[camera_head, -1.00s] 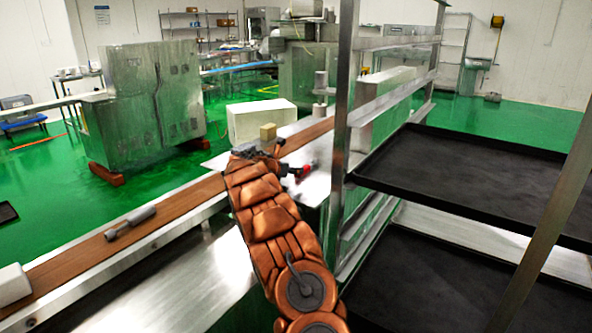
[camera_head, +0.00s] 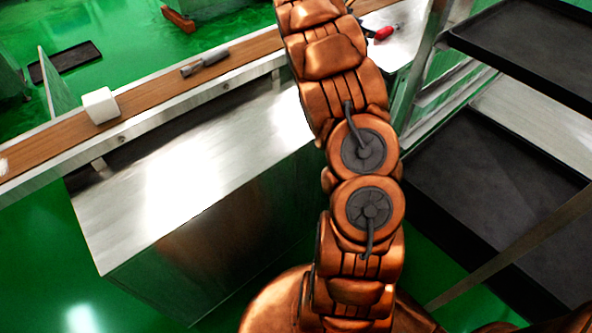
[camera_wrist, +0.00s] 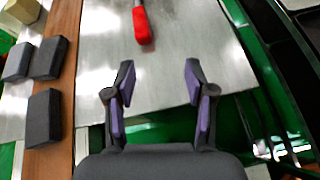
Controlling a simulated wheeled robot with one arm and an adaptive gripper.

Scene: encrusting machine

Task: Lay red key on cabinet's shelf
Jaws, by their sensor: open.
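The red key (camera_wrist: 142,25) lies on a bare steel surface (camera_wrist: 185,50) at the top of the wrist view; its far end is cut off by the frame. It also shows small in the head view (camera_head: 384,32), just right of my arm. My gripper (camera_wrist: 159,77) is open and empty, with its two purple-padded fingers apart. The key is ahead of the fingertips, between their lines, and not touched. I cannot tell which surface is the cabinet's shelf.
A rack with black trays (camera_head: 535,45) stands close on the right. A brown conveyor (camera_head: 150,100) runs along the left, bearing a white block (camera_head: 100,105) and a grey tool (camera_head: 205,62). Several dark blocks (camera_wrist: 45,115) sit left of my gripper. A steel box (camera_head: 130,205) stands below the conveyor.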

